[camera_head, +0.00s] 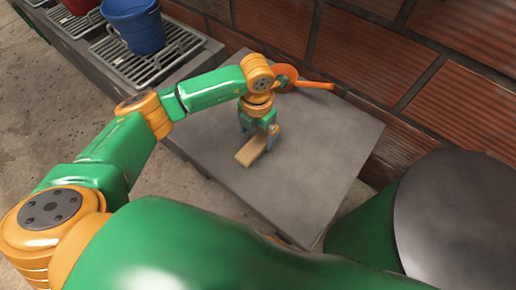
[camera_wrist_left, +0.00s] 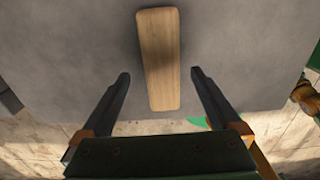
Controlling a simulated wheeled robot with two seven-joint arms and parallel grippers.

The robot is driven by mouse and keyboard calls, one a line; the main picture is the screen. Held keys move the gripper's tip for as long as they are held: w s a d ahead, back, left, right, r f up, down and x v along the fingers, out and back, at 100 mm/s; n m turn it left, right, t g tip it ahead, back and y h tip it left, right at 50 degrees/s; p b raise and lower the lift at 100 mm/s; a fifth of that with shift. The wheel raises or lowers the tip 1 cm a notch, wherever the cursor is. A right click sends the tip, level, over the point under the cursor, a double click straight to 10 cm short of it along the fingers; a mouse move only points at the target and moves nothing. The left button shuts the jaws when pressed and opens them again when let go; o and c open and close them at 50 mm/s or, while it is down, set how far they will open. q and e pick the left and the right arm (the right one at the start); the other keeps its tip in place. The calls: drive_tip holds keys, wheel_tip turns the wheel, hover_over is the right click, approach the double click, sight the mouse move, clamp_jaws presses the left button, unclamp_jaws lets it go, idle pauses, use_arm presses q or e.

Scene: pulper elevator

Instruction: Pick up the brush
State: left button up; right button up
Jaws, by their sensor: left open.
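The brush (camera_head: 251,150) shows as a light wooden block on the grey slab. In the left wrist view its long wooden back (camera_wrist_left: 159,58) runs up and down the picture; no bristles show. My left gripper (camera_head: 259,138) is above the brush, pointing down. In the left wrist view the two dark fingers of my left gripper (camera_wrist_left: 160,76) stand apart, one on each side of the brush's near part, with gaps on both sides. Nothing is held. My right gripper is not in view.
The grey slab (camera_head: 325,135) is mostly bare around the brush. An orange round tool with a handle (camera_head: 315,85) lies behind the gripper. A blue bucket (camera_head: 136,27) stands on a metal rack (camera_head: 160,62) at the upper left. A brick wall (camera_head: 400,62) closes the back.

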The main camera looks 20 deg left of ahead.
sight(258, 142)
use_arm(q)
wheel_tip(258, 142, down, 4)
drive_tip(key=shift+d+f+b, duration=0.1)
drive_tip(key=shift+b, duration=0.3)
drive_tip(key=c, duration=1.5)
